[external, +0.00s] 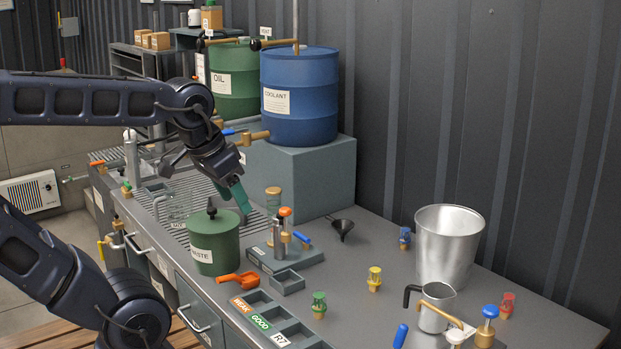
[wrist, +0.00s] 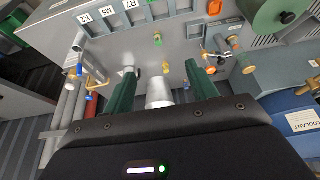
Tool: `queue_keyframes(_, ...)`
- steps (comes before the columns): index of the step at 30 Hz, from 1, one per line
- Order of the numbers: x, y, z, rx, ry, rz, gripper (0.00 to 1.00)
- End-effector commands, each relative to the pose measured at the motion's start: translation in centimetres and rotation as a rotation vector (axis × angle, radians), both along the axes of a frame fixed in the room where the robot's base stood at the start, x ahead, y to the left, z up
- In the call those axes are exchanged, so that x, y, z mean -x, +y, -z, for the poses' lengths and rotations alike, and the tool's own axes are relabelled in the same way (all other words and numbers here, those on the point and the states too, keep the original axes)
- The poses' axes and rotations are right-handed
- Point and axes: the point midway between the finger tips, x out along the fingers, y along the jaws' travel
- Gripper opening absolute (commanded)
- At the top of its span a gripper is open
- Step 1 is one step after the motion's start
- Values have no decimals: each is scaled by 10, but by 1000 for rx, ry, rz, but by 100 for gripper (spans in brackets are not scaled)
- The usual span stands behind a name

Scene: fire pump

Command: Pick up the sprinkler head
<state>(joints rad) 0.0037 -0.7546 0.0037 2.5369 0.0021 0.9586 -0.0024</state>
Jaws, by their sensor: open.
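Several small sprinkler heads with coloured tops and brass-coloured bases stand on the grey bench: green (external: 319,305), yellow (external: 374,279), blue (external: 405,238) and red (external: 507,305). Which one is meant cannot be told. My gripper (external: 240,202) is above the back left of the bench, near the green waste pot (external: 214,245), pointing down and apart from the sprinkler heads. In the wrist view its two green fingers (wrist: 163,84) are spread with nothing held between them.
A metal bucket (external: 448,246) and a jug (external: 437,307) stand at the right. The blue coolant drum (external: 299,97) stands behind my gripper. Bench around the yellow head is clear.

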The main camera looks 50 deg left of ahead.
Motion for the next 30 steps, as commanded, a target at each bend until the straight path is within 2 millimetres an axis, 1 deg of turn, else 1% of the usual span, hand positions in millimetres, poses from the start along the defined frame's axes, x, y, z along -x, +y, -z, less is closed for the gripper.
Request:
queue_keyframes(8, -1, 0, 0, 2, 1, -4, 58)
queue_keyframes(11, -6, 0, 2, 18, 11, -38, 58)
queue_keyframes(14, -18, -1, 7, 57, 33, -120, 58)
queue_keyframes(20, -54, -3, 26, 164, 98, -388, 58)
queue_keyframes(26, -89, -7, 51, 251, 162, -672, 58)
queue_keyframes(30, -113, -9, 71, 298, 201, -878, 58)
